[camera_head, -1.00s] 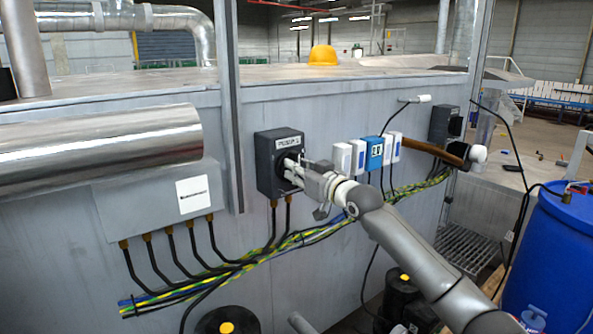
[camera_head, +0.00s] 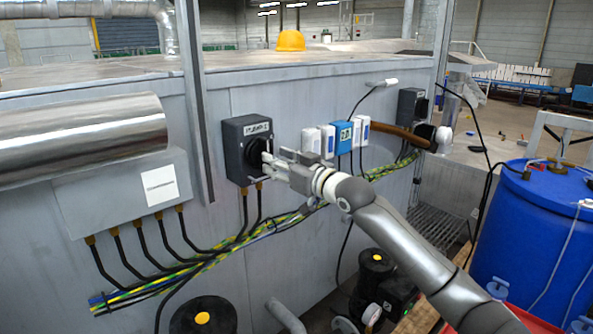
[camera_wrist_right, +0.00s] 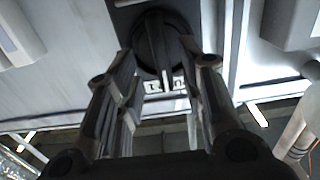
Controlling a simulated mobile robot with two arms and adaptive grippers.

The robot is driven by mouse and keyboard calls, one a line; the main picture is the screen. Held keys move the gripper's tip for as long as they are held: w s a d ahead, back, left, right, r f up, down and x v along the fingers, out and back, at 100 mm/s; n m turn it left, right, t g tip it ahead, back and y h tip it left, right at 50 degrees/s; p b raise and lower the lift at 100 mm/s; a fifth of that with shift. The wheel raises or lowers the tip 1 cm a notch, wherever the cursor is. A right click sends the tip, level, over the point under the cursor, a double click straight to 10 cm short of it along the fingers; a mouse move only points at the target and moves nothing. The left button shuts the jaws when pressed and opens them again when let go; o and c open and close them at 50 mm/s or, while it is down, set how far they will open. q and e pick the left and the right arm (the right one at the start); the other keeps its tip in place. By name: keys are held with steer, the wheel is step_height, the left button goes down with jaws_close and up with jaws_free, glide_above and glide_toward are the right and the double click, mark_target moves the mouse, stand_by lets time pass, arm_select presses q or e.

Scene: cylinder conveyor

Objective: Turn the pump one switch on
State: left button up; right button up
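The pump one switch (camera_head: 235,165) is a dark grey box on the metal wall, with a "PUMP 1" label on top and a black round knob (camera_head: 256,150) on its face. In the right wrist view the knob (camera_wrist_right: 152,45) has a raised handle bar with a white mark and lies ahead, between the finger lines. My right gripper (camera_head: 266,168) is at the lower right of the knob in the head view, fingers apart and nothing held. Whether a fingertip touches the knob I cannot tell. My left gripper is out of view.
Cables (camera_head: 225,245) run below the switch. White and blue modules (camera_head: 343,137) and a brown pipe (camera_head: 400,136) are to its right. A large silver pipe (camera_head: 80,140) and a grey junction box (camera_head: 120,195) are to the left. A blue barrel (camera_head: 530,235) stands at right.

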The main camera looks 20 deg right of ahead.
steer(key=v, duration=0.6)
steer(key=shift+s, duration=0.4)
